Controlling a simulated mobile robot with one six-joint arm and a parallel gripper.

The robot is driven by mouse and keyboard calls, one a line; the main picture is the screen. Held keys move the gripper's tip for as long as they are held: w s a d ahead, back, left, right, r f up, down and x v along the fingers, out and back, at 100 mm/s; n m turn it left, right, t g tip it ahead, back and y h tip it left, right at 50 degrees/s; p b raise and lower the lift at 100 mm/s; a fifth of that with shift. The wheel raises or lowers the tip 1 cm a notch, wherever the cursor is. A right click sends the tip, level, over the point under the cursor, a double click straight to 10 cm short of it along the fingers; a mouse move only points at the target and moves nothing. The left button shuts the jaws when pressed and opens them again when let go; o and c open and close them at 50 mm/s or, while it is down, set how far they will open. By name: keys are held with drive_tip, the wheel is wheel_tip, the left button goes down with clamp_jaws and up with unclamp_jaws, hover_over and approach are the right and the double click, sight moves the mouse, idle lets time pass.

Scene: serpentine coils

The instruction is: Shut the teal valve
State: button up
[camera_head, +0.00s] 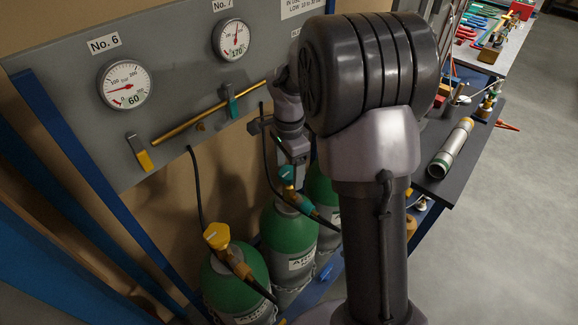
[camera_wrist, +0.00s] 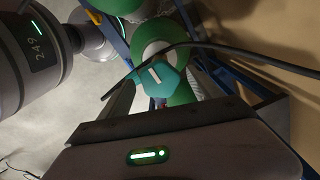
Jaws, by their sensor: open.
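The teal valve knob (camera_head: 287,174) tops the green gas cylinder (camera_head: 280,238) in the middle of the row. In the wrist view the teal knob (camera_wrist: 159,80) is faceted, with a white bar on top. My gripper (camera_head: 297,158) is just above the knob in the head view, pointing down. In the wrist view my gripper (camera_wrist: 170,96) has its fingers apart, one on each side of the knob in the picture. I cannot tell whether the fingertips reach down around it. A teal-handled lever (camera_head: 230,102) is on the grey panel's brass pipe.
A yellow-knobbed cylinder (camera_head: 216,236) stands to the left, another green cylinder (camera_head: 322,205) to the right. A black hose (camera_wrist: 215,47) crosses beside the teal knob. The gauge panel (camera_head: 75,75) rises behind. A workbench (camera_head: 455,185) and open floor are right.

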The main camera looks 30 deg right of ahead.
sight(289, 172)
wheel_tip(289, 172, up, 18)
drive_tip(key=p, duration=0.5)
drive_tip(key=shift+f, duration=0.25)
drive_tip(key=s+a+f+n+t+b, duration=0.2)
drive_tip(key=s+a+n+b, duration=0.1)
drive_tip(key=s, duration=0.4)
drive_tip(key=s+a+f+n+t+y+b, duration=0.1)
drive_tip(key=s+a+f+n+t+b, duration=0.1)
drive_tip(key=s, duration=0.6)
drive_tip(key=s+a+f+n+t+y+b, duration=0.1)
drive_tip(key=s+a+f+n+b, duration=0.3)
drive_tip(key=s+a+n, duration=0.3)
drive_tip(key=shift+s+a+n+t+b, duration=0.25)
drive_tip(key=shift+a+n+t+b, duration=0.2)
drive_tip(key=shift+a+b, duration=0.55)
drive_tip(key=shift+a, duration=0.1)
